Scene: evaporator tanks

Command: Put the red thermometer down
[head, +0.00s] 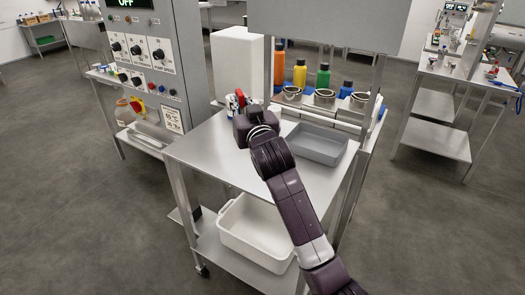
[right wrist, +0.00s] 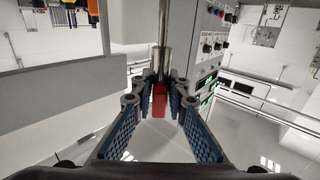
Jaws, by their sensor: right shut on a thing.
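My right gripper (head: 238,103) is above the far left part of the steel table top (head: 205,150). In the right wrist view its two fingers (right wrist: 159,90) close from both sides on the red thermometer (right wrist: 159,101). The thermometer shows as a red block with a metal stem running up the picture. In the head view a bit of the thermometer's red (head: 240,95) shows at the fingertips; the rest is hidden by the gripper. I cannot tell whether it touches the table. My left gripper is in neither view.
A grey tray (head: 318,157) is on the table's right side. Bottles and steel cups (head: 324,97) line a shelf behind it. A control cabinet (head: 165,20) stands at left. A white bin (head: 232,240) sits on the lower shelf. The table's front left is bare.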

